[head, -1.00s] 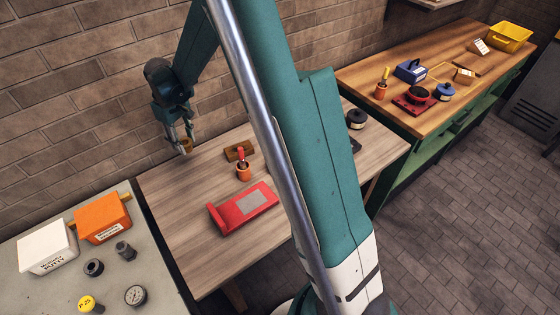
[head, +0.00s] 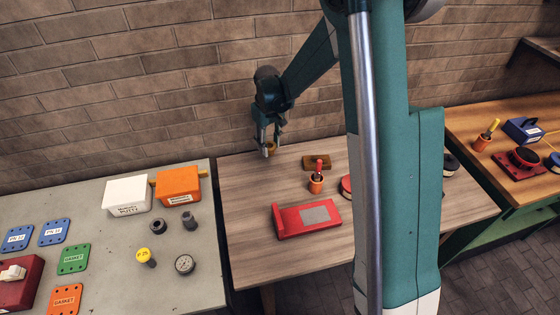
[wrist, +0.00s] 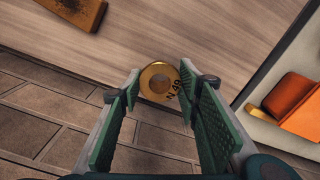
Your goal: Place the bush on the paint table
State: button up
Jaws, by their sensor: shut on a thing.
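The bush is a short brass ring with a dark-lettered face (wrist: 160,82). My gripper (head: 268,150) is shut on it, with the bush between the green-padded fingertips in the wrist view. In the head view the bush (head: 270,147) is a small golden spot at the fingertips, partly hidden by them. The light wood table (head: 250,215) is probably the paint table. My gripper is at its back left part, near the brick wall. In the wrist view the bush overlaps the table's back edge; its height above the top is hard to tell.
A brown wooden block (head: 317,162), an orange pot (head: 316,185) with a red-handled tool and a red tray-like object (head: 300,219) stand on this table. The left grey table (head: 100,195) carries white and orange boxes and small parts. The wood table's front left is clear.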

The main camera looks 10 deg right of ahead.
jog(key=shift+f, duration=2.45)
jog(key=shift+f, duration=0.1)
jog(key=shift+f+b, duration=0.35)
jog(key=shift+f, duration=1.4)
jog(key=shift+f, duration=0.2)
jog(key=o, duration=1.1)
jog(key=shift+r, duration=0.2)
notch_tip(320, 180, up, 12)
jog(key=shift+p, duration=0.45)
